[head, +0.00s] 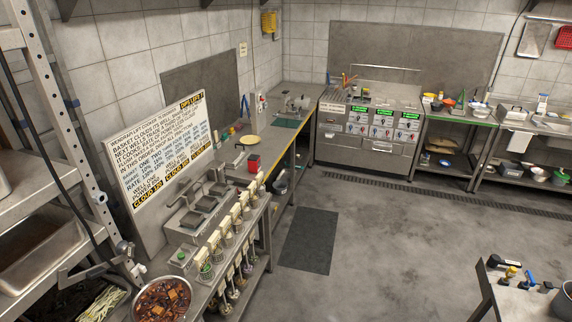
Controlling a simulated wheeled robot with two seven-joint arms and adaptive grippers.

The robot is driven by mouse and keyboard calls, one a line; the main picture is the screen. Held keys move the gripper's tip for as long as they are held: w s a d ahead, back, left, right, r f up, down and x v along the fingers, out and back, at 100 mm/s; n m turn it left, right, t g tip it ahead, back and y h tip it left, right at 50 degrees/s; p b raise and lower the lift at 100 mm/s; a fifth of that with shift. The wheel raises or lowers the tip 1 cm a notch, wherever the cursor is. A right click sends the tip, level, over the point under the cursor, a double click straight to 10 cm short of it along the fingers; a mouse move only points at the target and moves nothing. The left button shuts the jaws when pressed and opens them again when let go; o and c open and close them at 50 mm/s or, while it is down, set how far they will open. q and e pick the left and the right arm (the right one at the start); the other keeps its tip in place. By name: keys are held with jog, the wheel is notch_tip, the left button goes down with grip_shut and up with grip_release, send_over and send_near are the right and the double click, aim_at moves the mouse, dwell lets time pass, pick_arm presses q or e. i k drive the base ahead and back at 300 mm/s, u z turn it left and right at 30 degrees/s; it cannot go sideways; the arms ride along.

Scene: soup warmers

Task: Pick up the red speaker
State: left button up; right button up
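A small red box-shaped object (253,164) with a dark top stands on the metal counter along the left wall, just past the soup warmers. It is the only thing there that fits the red speaker, but it is too small to make out details. Neither of my grippers can be made out in the head view.
Soup warmers (205,203) and a row of dispensers (238,214) stand before it. A yellow round item (247,140) lies behind it. A metal shelf rack (62,130) fills the left edge. Open floor (400,235) lies right of a dark mat (308,240); a table (505,295) stands lower right.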

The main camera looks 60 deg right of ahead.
aim_at(255, 166)
jog(key=z, duration=1.75)
